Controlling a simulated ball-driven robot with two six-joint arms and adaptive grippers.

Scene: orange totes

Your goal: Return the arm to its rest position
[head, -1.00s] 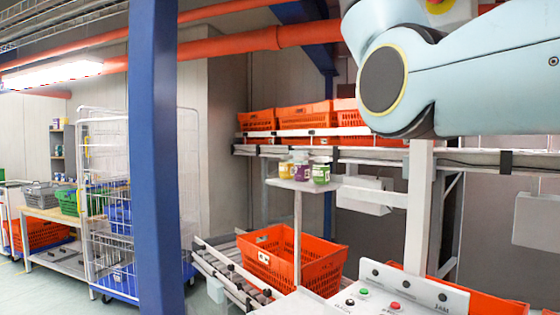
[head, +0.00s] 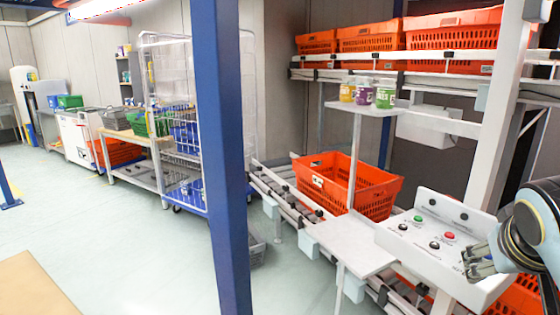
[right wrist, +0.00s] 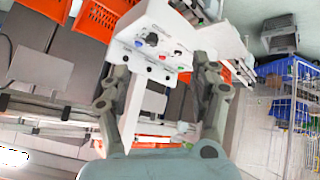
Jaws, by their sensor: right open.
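My right gripper (head: 478,262) is at the lower right of the head view, beside the right end of the white control panel (head: 440,232). Its fingers are apart, with nothing seen between them. In the right wrist view, the two grey fingers of the right gripper (right wrist: 158,72) stand wide apart, with the panel (right wrist: 150,45) beyond and between them. I cannot tell whether the fingers touch the panel. My left gripper is not in view.
An orange tote (head: 340,185) sits on the lower roller conveyor. Several orange totes line the upper conveyor. Small jars (head: 365,95) stand on a post shelf (head: 360,109). A blue column (head: 222,170) rises in front. The floor at left is mostly clear.

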